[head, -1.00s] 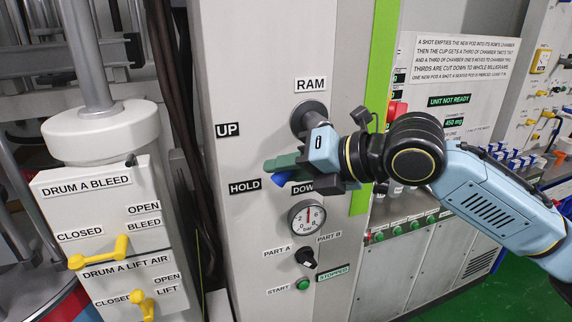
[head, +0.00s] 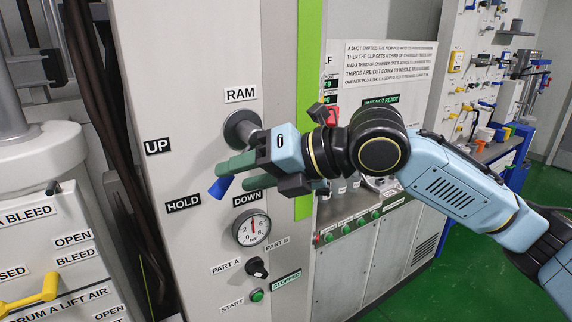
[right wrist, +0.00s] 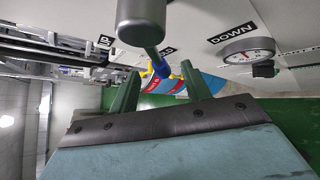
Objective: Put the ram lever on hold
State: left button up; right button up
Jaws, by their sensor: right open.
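The ram lever has a round grey hub (head: 240,128) under the RAM label and a blue end (head: 220,186). In the head view that end shows between the HOLD label (head: 183,203) and the DOWN label (head: 247,197), below and left of the hub. My right gripper (head: 236,176) is open, its green fingers close to the blue end. In the right wrist view the lever's grey shaft and blue part (right wrist: 160,68) show between the spread fingers. Whether a finger touches it, I cannot tell. My left gripper is not in view.
The UP label (head: 157,146) is at the panel's left. A pressure gauge (head: 252,229), a black selector knob (head: 257,267) and a green start button (head: 257,295) sit below the lever. The drum bleed box with a yellow handle (head: 30,302) stands at the left. Green floor is open at right.

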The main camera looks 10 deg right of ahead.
jog(key=v, duration=0.9)
jog(key=shift+b, duration=0.4)
jog(key=shift+s, duration=0.1)
